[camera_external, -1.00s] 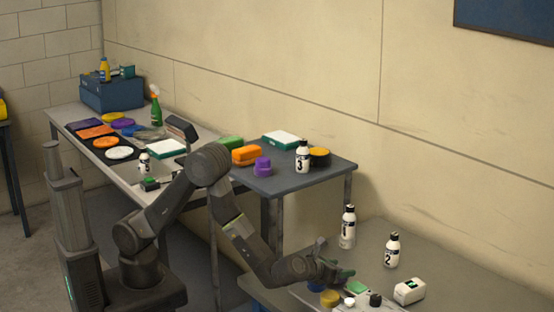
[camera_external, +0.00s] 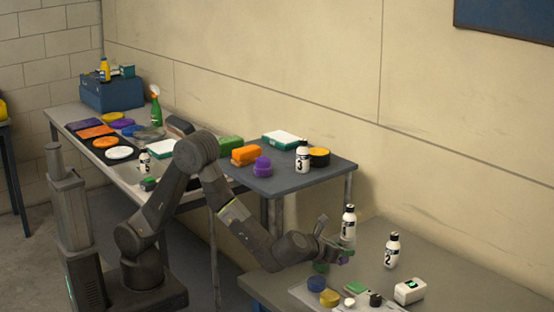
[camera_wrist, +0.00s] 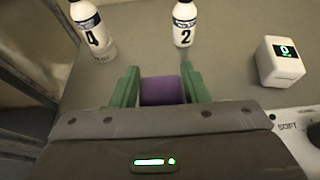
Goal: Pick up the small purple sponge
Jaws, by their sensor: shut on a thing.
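My gripper (camera_wrist: 163,88) has green fingers, shut on the small purple sponge (camera_wrist: 163,91) in the wrist view. The sponge sits between the two fingers, with its front face showing. In the external view my gripper (camera_external: 333,259) is above the near grey table, close to the labelled white board. The sponge is too small or hidden to make out there.
The white board (camera_external: 303,294) carries several small coloured pieces, including a blue one (camera_external: 316,284) and a yellow one (camera_external: 330,298). Bottle 2 (camera_external: 391,252), another bottle (camera_external: 348,224) and a white device with a green display (camera_external: 409,291) stand nearby. Bare tabletop lies at right.

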